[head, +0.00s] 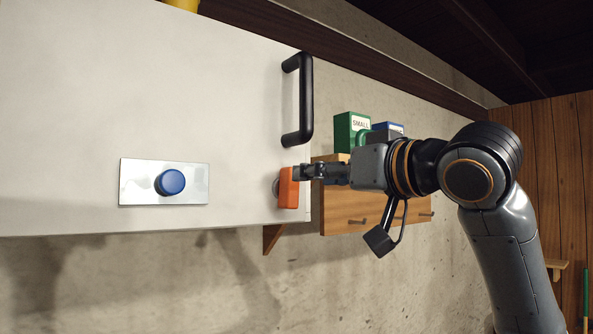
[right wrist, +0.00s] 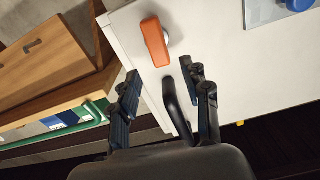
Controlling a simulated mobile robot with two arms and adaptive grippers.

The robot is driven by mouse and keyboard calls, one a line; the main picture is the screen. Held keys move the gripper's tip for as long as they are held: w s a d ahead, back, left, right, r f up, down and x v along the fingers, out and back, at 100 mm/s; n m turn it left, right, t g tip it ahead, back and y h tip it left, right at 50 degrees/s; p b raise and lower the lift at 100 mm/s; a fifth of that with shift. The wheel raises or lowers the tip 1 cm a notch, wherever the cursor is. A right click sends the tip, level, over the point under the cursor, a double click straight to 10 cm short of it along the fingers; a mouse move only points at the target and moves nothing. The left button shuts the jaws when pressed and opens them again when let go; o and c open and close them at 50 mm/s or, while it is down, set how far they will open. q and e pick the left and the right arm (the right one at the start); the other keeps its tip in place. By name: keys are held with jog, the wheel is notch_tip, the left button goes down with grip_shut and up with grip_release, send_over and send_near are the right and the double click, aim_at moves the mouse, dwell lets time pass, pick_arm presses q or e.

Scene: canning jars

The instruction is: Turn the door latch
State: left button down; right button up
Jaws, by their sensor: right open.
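The orange door latch (head: 288,188) is mounted near the lower right corner of the white cabinet door (head: 80,100). It stands nearly upright in the head view. The black door handle (head: 304,100) is above it. My right gripper (head: 304,172) points left, with its fingertips at the latch's right side. In the right wrist view, the latch (right wrist: 155,42) lies just beyond the open fingertips of the gripper (right wrist: 161,76), roughly between them, with nothing held. The handle (right wrist: 178,105) shows between the fingers. I cannot tell whether a finger touches the latch. My left gripper is out of view.
A metal plate (head: 135,180) with a blue knob (head: 170,182) is on the door, left of the latch.

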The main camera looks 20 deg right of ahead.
aim_at(280, 182)
jog(key=p+x, duration=0.1)
jog(key=x, duration=0.5)
jog(key=shift+w, duration=0.25)
jog(key=shift+c, duration=0.2)
grip_shut()
